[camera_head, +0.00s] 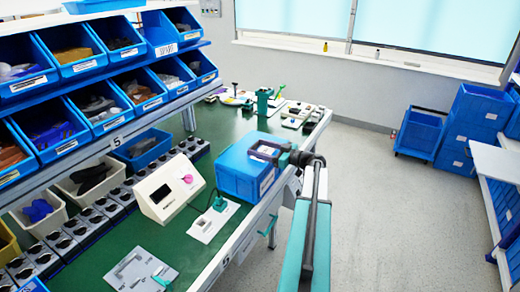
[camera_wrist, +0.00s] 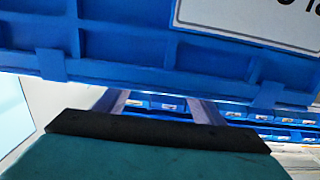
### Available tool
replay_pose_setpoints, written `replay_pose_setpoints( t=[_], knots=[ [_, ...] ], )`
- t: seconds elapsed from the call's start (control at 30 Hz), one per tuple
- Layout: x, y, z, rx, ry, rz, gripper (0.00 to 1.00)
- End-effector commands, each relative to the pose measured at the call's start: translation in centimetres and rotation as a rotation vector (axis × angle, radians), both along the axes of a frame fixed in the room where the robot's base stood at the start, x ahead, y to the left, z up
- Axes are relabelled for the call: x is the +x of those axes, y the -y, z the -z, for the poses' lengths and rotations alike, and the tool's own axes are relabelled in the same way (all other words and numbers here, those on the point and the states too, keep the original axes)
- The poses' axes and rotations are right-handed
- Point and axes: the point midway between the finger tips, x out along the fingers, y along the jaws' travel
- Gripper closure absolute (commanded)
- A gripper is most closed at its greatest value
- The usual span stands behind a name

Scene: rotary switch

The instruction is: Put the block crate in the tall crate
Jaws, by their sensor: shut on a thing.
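A blue crate (camera_head: 240,172), which looks like the block crate, is at the bench's front edge; I cannot tell whether it touches the bench. My gripper (camera_head: 284,156) is shut on its right side near the top. In the wrist view the crate's blue wall (camera_wrist: 120,45) and white label fill the top, and the gripper (camera_wrist: 160,108) shows below it. An open blue crate (camera_head: 418,135) stands on the floor at the right, beside a stack of blue crates (camera_head: 473,118). I cannot tell for sure which is the tall crate.
The green bench (camera_head: 135,230) carries a white box with a dark screen (camera_head: 170,188) and a small plate with a green switch (camera_head: 215,218) just left of the held crate. Shelves of blue bins (camera_head: 90,105) rise at the left. The grey floor (camera_head: 370,215) is clear in the middle.

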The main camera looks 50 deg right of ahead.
Motion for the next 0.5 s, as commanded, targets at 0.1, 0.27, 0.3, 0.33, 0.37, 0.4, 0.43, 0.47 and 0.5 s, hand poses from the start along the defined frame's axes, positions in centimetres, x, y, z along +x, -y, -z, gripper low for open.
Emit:
replay_pose_setpoints(
  t=[0.1,0.27,0.3,0.33,0.37,0.4,0.43,0.47,0.5],
  knots=[
    [0.01,0.01,0.22,0.001,0.005,0.000,1.00],
    [0.01,0.00,0.31,0.001,0.005,0.000,1.00],
    [0.01,0.00,0.30,0.001,0.005,0.000,1.00],
    [0.01,0.00,0.30,0.001,0.005,0.000,1.00],
    [0.01,0.00,0.30,0.001,0.005,0.000,1.00],
    [0.01,0.00,0.30,0.001,0.005,0.000,1.00],
    [0.01,0.00,0.31,0.001,0.005,0.000,1.00],
    [0.00,0.00,0.34,0.001,0.005,0.000,1.00],
    [0.01,0.00,0.40,0.001,0.005,0.000,1.00]
  ],
)
